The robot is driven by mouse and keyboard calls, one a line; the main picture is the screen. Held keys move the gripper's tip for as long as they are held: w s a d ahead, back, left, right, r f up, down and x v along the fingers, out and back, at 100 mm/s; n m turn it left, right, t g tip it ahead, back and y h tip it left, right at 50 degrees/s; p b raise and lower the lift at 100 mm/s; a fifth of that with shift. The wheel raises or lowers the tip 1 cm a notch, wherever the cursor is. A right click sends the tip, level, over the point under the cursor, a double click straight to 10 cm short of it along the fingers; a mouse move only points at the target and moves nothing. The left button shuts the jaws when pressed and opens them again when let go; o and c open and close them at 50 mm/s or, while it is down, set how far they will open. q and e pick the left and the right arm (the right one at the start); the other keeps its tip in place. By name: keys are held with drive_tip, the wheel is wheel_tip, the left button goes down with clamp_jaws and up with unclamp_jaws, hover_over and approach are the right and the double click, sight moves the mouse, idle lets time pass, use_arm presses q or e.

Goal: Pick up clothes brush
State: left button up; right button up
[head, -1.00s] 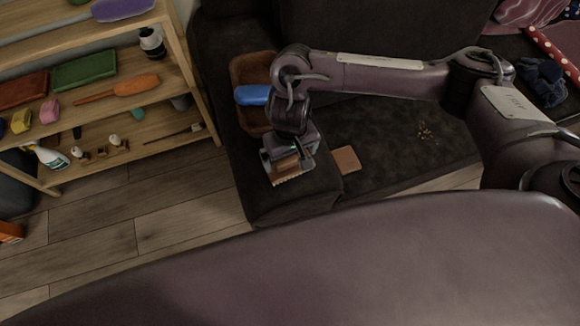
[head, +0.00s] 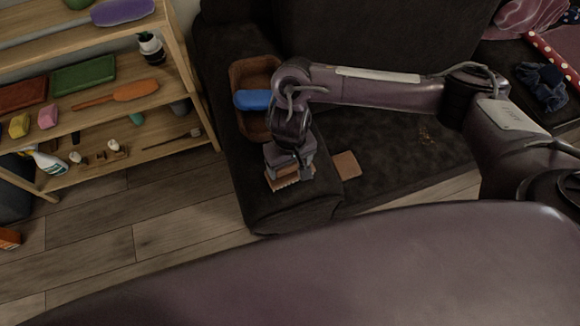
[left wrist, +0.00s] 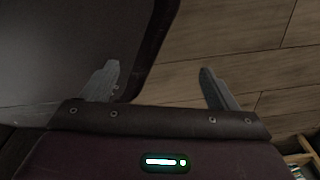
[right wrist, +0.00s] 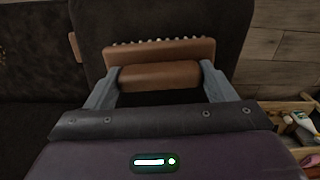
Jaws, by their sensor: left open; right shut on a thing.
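The clothes brush (head: 286,183) is brown with pale bristles, and it is at the sofa's left arm in the head view. My right gripper (head: 290,172) is over it with its fingers pointing down. In the right wrist view the brush (right wrist: 160,54) shows its brown back and bristle row, and my right gripper (right wrist: 159,80) is shut on its rounded brown handle, one finger at each end. Whether the brush touches the sofa arm is hard to tell. My left gripper (left wrist: 158,82) is open and empty in the left wrist view, above the wooden floor.
A brown basket (head: 240,118) with a blue-handled thing (head: 252,99) sits behind my right gripper. A flat tan piece (head: 346,165) lies on the dark sofa (head: 385,150). A wooden shelf (head: 170,150) with several items stands left. The floor (head: 165,215) between is clear.

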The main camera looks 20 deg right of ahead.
use_arm(q)
drive_tip(key=shift+r, duration=0.1)
use_arm(e)
drive_tip(key=shift+r, duration=0.15)
drive_tip(key=shift+r, duration=0.25)
wheel_tip(320, 180, up, 4)
drive_tip(key=p, duration=0.3)
drive_tip(key=shift+w+r, duration=0.1)
drive_tip(key=shift+r, duration=0.1)
use_arm(q)
wheel_tip(320, 180, up, 7)
drive_tip(key=s+p, duration=0.1)
drive_tip(key=p, duration=0.4)
drive_tip(key=shift+s+a, duration=0.15)
drive_tip(key=shift+s, duration=0.15)
use_arm(e)
wheel_tip(320, 180, up, 15)
drive_tip(key=shift+f, duration=0.1)
